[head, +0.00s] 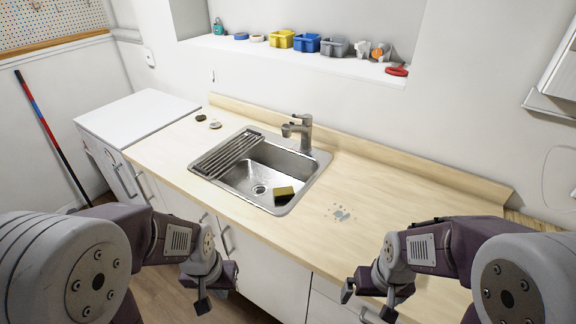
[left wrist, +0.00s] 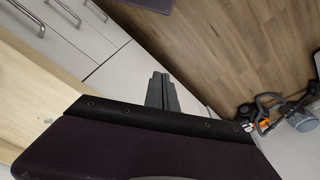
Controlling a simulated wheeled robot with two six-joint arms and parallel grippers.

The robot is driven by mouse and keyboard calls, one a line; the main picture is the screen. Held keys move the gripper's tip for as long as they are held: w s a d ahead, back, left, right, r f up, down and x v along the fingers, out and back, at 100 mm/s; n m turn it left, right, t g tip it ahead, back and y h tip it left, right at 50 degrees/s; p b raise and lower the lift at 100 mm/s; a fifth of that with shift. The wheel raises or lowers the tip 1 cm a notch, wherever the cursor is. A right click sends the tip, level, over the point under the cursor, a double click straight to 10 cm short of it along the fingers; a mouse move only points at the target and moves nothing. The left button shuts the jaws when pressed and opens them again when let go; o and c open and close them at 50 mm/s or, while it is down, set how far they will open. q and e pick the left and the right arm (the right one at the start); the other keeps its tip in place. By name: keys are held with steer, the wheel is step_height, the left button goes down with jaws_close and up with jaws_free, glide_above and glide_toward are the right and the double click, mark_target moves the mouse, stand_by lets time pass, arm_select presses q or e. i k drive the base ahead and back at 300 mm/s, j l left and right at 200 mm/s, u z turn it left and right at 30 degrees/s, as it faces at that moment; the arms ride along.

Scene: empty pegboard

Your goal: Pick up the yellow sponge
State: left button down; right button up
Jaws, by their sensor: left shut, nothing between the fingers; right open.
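The yellow sponge (head: 284,193) with a dark side lies in the metal sink (head: 236,190), near its front right corner. My left gripper (head: 202,304) is shut and empty, low in front of the cabinet doors and below the counter edge. Its closed fingers (left wrist: 162,92) also show in the left wrist view, over the cabinet fronts and floor. My right gripper (head: 368,300) is open and empty, at the front of the counter to the right of the sink. Both grippers are well apart from the sponge.
A drying rack (head: 226,153) covers the sink's left part. The faucet (head: 300,130) stands behind the basin. Two small round items (head: 207,121) lie left of the sink. A wet patch (head: 341,213) marks the otherwise clear counter at right. Bins (head: 306,43) stand on the back ledge.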

mark_target(286, 193)
steer(key=i+j+z, duration=0.2)
steer(key=j+z, duration=0.25)
steer(key=i+j+z, duration=0.1)
steer(key=j+z, duration=0.8)
steer(key=j, duration=0.15)
steer(key=j+z, duration=0.4)
steer(key=j, duration=0.15)
steer(key=k+j+z, duration=0.15)
steer(key=j+z, duration=0.3)
steer(key=k+j+z, duration=0.2)
steer(key=j+z, duration=0.25)
steer(key=k+j+z, duration=0.25)
steer(key=j+z, duration=0.2)
